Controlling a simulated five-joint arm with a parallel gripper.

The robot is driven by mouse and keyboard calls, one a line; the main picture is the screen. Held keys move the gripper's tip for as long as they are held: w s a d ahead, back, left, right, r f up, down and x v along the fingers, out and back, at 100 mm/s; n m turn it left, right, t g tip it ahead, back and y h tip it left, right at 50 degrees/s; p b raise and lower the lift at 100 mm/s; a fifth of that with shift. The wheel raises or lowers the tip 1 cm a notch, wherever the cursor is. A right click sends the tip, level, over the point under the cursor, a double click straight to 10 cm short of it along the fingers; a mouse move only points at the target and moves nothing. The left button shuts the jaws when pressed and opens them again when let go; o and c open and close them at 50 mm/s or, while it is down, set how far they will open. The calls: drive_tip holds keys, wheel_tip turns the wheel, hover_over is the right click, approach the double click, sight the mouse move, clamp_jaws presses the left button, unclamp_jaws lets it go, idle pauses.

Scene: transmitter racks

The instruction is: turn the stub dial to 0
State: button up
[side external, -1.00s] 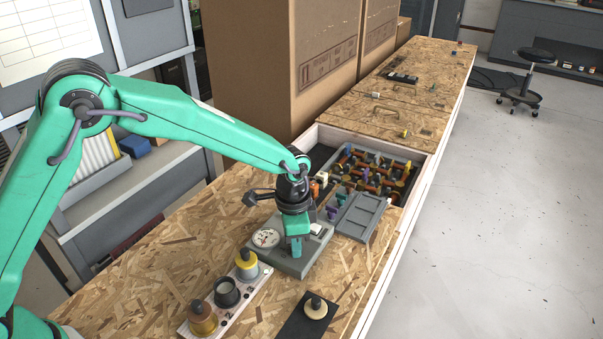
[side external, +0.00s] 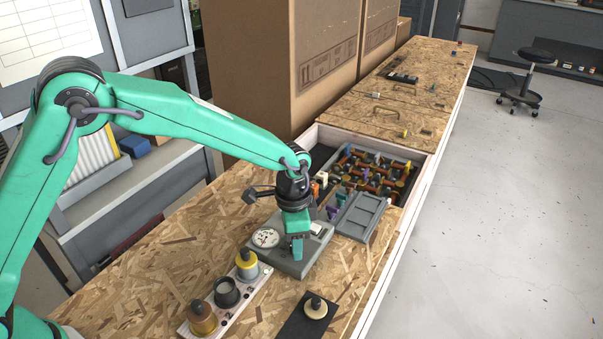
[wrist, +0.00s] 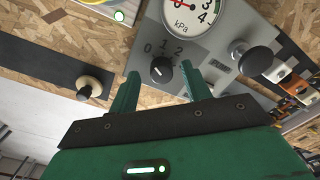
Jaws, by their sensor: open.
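The stub dial (wrist: 162,70) is a small dark round knob on a grey panel (wrist: 140,65), seen in the wrist view. The marks 0, 1 and 2 are printed in an arc around it. A small pale mark shows on the knob, but I cannot tell exactly which number it faces. My gripper (wrist: 160,74) is open, with one green finger on each side of the dial. I cannot tell whether either finger touches it. In the side view my gripper (side external: 297,247) points down over the grey box (side external: 291,265) and hides the dial.
A kPa gauge (side external: 265,238) sits on the same box, with a black knob (wrist: 256,60) beside it. A strip (side external: 225,303) with several knobs stands in front. A parts tray (side external: 408,196) lies behind.

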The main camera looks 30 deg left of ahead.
drive_tip(key=shift+r, duration=3.5)
drive_tip(key=shift+s+r, duration=0.1)
drive_tip(key=shift+a+r, duration=0.2)
drive_tip(key=s+a+r+n+t, duration=0.3)
drive_tip(key=s+a+r+n, duration=0.2)
drive_tip(key=s+a+r, duration=0.7)
drive_tip(key=s+a+n+t, duration=0.2)
drive_tip(key=s+a+n, duration=0.3)
drive_tip(key=s+a, duration=0.5)
drive_tip(key=shift+s+r, duration=0.4)
drive_tip(key=shift+s, duration=0.55)
